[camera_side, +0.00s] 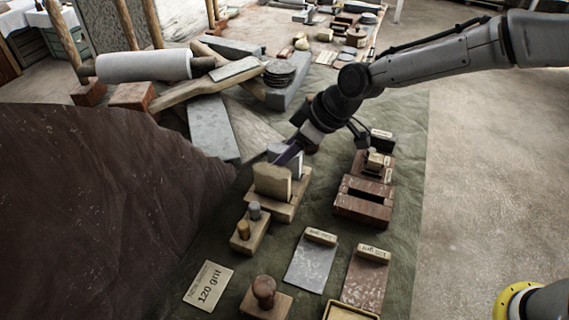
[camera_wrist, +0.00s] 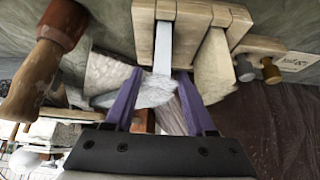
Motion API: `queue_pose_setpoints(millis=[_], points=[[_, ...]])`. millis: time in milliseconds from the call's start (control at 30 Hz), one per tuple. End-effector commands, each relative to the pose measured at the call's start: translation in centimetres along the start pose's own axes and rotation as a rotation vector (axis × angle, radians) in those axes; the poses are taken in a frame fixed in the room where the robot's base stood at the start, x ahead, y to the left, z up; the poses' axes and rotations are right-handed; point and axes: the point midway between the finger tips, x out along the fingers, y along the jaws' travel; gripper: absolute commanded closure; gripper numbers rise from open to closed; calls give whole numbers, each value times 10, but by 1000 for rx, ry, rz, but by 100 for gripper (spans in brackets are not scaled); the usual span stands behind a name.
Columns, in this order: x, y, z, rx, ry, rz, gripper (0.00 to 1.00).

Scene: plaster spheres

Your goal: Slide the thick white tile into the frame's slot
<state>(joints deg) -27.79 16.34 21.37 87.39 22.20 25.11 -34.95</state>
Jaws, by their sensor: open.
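The white tile (camera_side: 297,164) stands upright in a wooden holder (camera_side: 287,211), behind a thicker tan tile (camera_side: 272,182). In the wrist view the white tile (camera_wrist: 162,48) and the tan tile (camera_wrist: 212,70) sit side by side in the wooden holder (camera_wrist: 190,12). My gripper (camera_side: 289,155) is at the top of the white tile. In the wrist view its purple fingers (camera_wrist: 160,76) are open, one on each side of the white tile; contact cannot be told. A reddish-brown frame (camera_side: 345,208) with a dark rectangular slot lies to the right of the holder.
A small block with two pegs (camera_side: 248,232) and a round-knobbed stamp (camera_side: 264,295) are in front. Two flat plates with labelled handles (camera_side: 312,258) lie to the right of them. A card reading "120 grit" (camera_side: 208,286) lies at left. A dark draped mound (camera_side: 100,200) fills the left side.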

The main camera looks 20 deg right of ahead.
Motion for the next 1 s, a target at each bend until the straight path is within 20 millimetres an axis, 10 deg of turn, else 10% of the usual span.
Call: queue_pose_setpoints(millis=[300, 633, 1000], points=[[7, 0, 0, 0, 2, 0, 45], [6, 0, 0, 0, 1, 0, 100], [6, 0, 0, 0, 1, 0, 100]])
